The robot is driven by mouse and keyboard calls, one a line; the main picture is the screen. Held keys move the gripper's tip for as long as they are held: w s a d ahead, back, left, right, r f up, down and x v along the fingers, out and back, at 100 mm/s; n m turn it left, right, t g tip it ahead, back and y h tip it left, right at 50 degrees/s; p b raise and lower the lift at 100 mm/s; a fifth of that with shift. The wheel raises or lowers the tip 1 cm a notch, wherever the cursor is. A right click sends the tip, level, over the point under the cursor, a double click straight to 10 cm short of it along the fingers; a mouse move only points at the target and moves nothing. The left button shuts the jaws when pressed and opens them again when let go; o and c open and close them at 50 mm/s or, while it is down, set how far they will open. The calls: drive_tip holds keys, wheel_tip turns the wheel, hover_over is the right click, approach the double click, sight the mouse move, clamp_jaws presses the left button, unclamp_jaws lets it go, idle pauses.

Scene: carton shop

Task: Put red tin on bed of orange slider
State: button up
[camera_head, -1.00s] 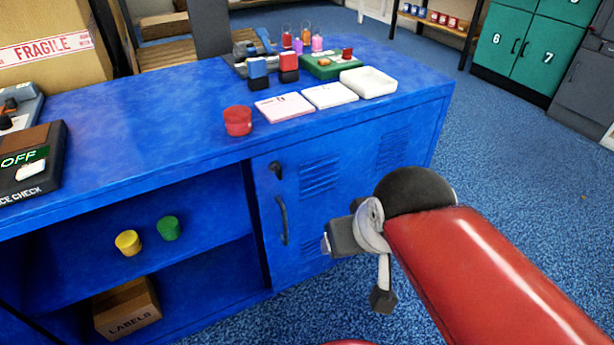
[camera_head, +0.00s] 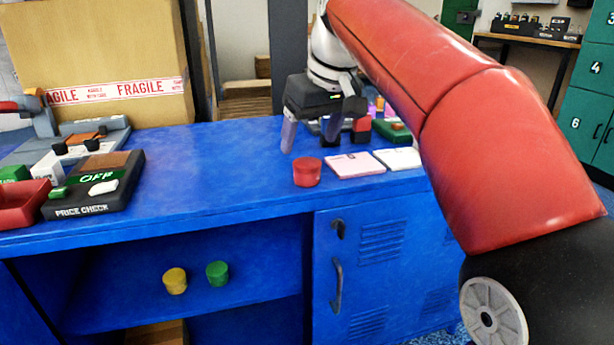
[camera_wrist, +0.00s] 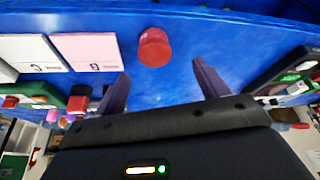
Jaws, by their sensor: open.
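The red tin (camera_head: 307,172) stands upright near the front edge of the blue counter. It also shows in the wrist view (camera_wrist: 154,48), beyond the fingertips and roughly between them. My gripper (camera_head: 312,138) is open and empty, with its fingers pointing down behind the tin in the head view. In the wrist view the two fingers (camera_wrist: 158,78) are wide apart and not touching the tin. I cannot clearly tell which item is the orange slider. A black price check box (camera_head: 95,190) at the left has a brown-orange top part, and a grey device stands behind it.
Pink (camera_head: 355,165) and white (camera_head: 398,159) square pads lie right of the tin. A red tray (camera_head: 22,203) is at the far left. A large carton (camera_head: 100,50) stands behind the counter. The counter between price check box and tin is clear. Yellow and green tins sit on the shelf below.

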sight(307, 162)
drive_tip(key=b+x, duration=0.1)
drive_tip(key=x, duration=0.1)
drive_tip(key=b+x, duration=0.1)
drive_tip(key=x, duration=0.2)
drive_tip(key=d+x, duration=0.1)
drive_tip(key=x, duration=0.1)
drive_tip(key=shift+w+a+f+b, duration=0.15)
drive_tip(key=shift+f+b, duration=0.2)
drive_tip(key=shift+b, duration=0.05)
drive_tip(key=c, duration=1.2)
drive_tip(key=shift+r, duration=0.1)
